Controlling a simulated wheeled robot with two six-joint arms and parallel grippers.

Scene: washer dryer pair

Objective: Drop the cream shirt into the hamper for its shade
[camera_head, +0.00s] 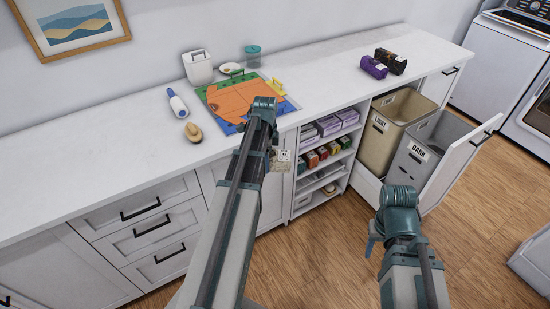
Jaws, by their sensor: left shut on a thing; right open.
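My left gripper (275,152) is mostly hidden behind its own arm, in front of the counter edge. It is shut, and a small pale cream patch, which looks like part of the cream shirt (283,161), shows beside it. Most of the shirt is hidden. The beige hamper marked LIGHT (396,112) and the grey hamper marked DARK (423,158) stand in the pulled-out drawer at the right, open at the top. My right gripper (373,242) is open, low in front of the drawer and partly hidden by its wrist.
The drawer front (460,165) sticks out into the room. Open shelves (325,165) with boxes are left of the hampers. An orange cloth (234,101) lies on a coloured board on the counter (110,115). Purple and black packages (390,61) lie above the hampers.

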